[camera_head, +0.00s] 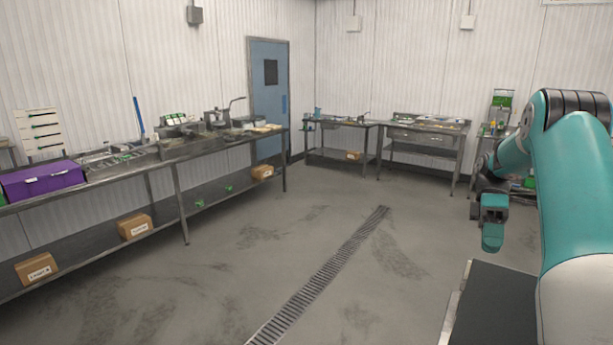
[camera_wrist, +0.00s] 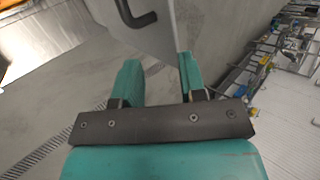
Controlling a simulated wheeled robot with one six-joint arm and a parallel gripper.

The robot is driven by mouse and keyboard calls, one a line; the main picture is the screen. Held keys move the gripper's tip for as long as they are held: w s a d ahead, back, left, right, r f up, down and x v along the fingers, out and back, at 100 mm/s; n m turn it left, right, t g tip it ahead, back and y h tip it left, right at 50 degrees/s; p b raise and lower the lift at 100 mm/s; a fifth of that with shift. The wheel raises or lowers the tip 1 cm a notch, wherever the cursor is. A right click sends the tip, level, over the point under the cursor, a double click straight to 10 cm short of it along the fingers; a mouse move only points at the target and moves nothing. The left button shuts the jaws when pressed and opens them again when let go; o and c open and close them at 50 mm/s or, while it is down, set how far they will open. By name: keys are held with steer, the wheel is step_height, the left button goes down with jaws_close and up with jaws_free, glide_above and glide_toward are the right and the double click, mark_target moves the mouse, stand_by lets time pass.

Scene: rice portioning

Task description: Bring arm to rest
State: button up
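My arm is bent at the right side of the head view, with the elbow high and the forearm reaching back and down. My gripper (camera_head: 492,228) hangs at the end of it over open floor, with its fingers pointing down. In the wrist view my gripper (camera_wrist: 160,68) shows two teal fingers standing apart with nothing between them. Behind the fingers are grey floor and a pale panel with a black handle; I cannot tell what the panel belongs to. The gripper touches nothing that I can see.
A long steel counter (camera_head: 165,168) runs along the left wall, bearing a purple box (camera_head: 42,181). Cardboard boxes (camera_head: 135,227) lie on its lower shelf. Steel tables (camera_head: 425,128) stand at the back. A drain grate (camera_head: 330,272) crosses the clear middle floor.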

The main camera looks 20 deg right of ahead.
mark_target(475, 263)
steer(key=a, duration=0.1)
steer(key=w+a, duration=0.1)
steer(key=a+h+b, duration=0.1)
steer(key=shift+w+a+f, duration=0.15)
steer(key=shift+w, duration=0.2)
steer(key=w+a+f+m+h+b, duration=0.1)
steer(key=w+a+f+b, duration=0.1)
steer(key=w+a+b, duration=0.2)
steer(key=s+a+r+n+t+h+b, duration=0.1)
steer(key=s+a+n+t+h+b, duration=0.15)
steer(key=a, duration=1.25)
steer(key=s+a+f+t+y+b, duration=0.1)
steer(key=s+a+f+t+b, duration=0.1)
steer(key=s+a, duration=0.6)
steer(key=s+a+f+m+t+y+b, duration=0.1)
steer(key=s+a+f+b, duration=0.3)
steer(key=a, duration=1.1)
steer(key=s+t+b, duration=0.1)
steer(key=s+b, duration=0.1)
steer(key=s, duration=0.1)
steer(key=shift+s+a, duration=0.35)
steer(key=shift+s, duration=0.05)
